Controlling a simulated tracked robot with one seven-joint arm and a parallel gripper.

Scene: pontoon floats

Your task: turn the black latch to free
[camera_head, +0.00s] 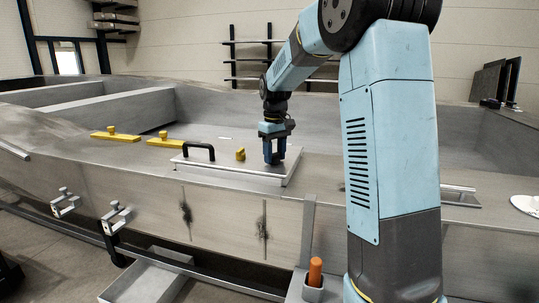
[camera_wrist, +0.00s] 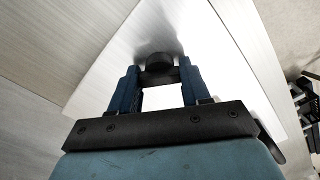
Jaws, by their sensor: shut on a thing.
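The black latch (camera_wrist: 158,62) shows in the wrist view as a dark rounded piece on the bright metal hatch plate (camera_wrist: 120,72). My gripper (camera_wrist: 159,76) is shut on it, with one blue finger on each side. A yellow latch (camera_head: 240,154) stands on the plate left of my gripper. I cannot tell the black latch's exact turn angle.
A black handle (camera_head: 199,151) arches from the plate's left part. Two yellow bars with knobs (camera_head: 116,137) (camera_head: 165,142) lie further left on the grey deck. An orange-handled thing (camera_head: 315,272) sits in a holder low in front. Clamps (camera_head: 115,219) hang on the side wall.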

